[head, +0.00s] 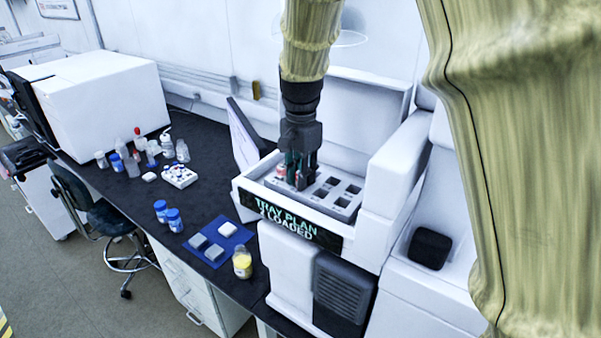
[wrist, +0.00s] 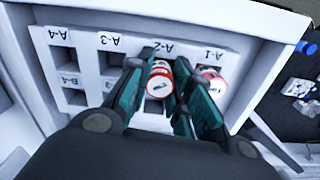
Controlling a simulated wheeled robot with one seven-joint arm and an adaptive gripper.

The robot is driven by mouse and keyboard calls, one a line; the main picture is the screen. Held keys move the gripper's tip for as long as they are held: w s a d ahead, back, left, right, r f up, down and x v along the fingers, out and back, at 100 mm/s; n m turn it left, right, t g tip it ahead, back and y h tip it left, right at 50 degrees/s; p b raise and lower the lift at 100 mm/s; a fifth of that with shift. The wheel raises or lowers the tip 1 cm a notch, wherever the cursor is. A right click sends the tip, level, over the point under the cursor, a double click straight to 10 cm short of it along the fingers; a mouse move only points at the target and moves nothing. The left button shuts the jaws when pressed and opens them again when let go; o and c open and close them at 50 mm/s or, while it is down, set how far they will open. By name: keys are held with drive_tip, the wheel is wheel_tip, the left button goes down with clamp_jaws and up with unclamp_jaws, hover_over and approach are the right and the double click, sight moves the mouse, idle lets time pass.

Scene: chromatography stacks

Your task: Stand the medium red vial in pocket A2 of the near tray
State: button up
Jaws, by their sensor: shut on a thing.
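My gripper (head: 298,180) is down over the near tray (head: 345,208) on the white instrument. In the wrist view my gripper (wrist: 160,100) is shut on a red vial (wrist: 159,82) with a white-and-red cap, one teal finger on each side. The held vial sits just in front of the A-2 label (wrist: 157,47), in line with that pocket. I cannot tell how deep its lower end is, as the fingers hide it. Another red-capped vial (wrist: 212,80) stands beside it at pocket A-1, close to the right finger. It also shows in the head view (head: 282,171).
Pockets A-3 (wrist: 111,62) and A-4 (wrist: 64,56) look empty. The instrument's raised walls (head: 395,165) close in the tray at the right. A blue mat (head: 220,242) with grey blocks and a yellow jar (head: 242,264) lie on the bench to the left.

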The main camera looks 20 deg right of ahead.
drive_tip(key=o, duration=1.4)
drive_tip(key=shift+r+p, duration=0.5)
drive_tip(key=shift+r, duration=3)
